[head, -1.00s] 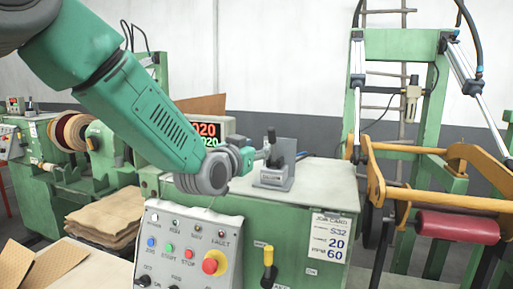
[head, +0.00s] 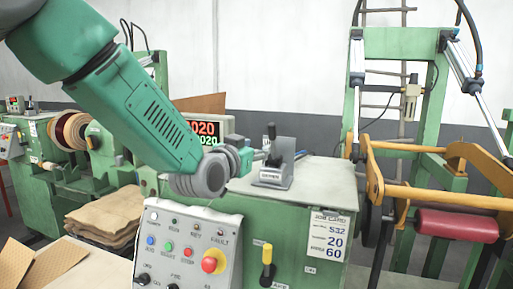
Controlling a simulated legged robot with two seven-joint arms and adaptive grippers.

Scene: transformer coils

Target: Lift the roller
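The red roller (head: 456,225) lies level in the yellow frame (head: 440,200) at the right, in front of the green upright stand. A grey lever unit (head: 275,172) with a black-knobbed lever (head: 271,131) stands on top of the green cabinet. My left gripper (head: 262,154) is at the left side of this lever unit, close to the lever. It is small and partly hidden by my wrist, so I cannot see if its fingers are open or shut, or if they touch the lever. My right gripper is not in view.
A sloped control panel (head: 190,243) with a red stop button and a yellow-handled lever (head: 267,264) are in front. A red digit display (head: 213,128) stands behind my arm. Brown sheets (head: 105,218) are stacked at the left. The cabinet top (head: 325,180) right of the lever unit is clear.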

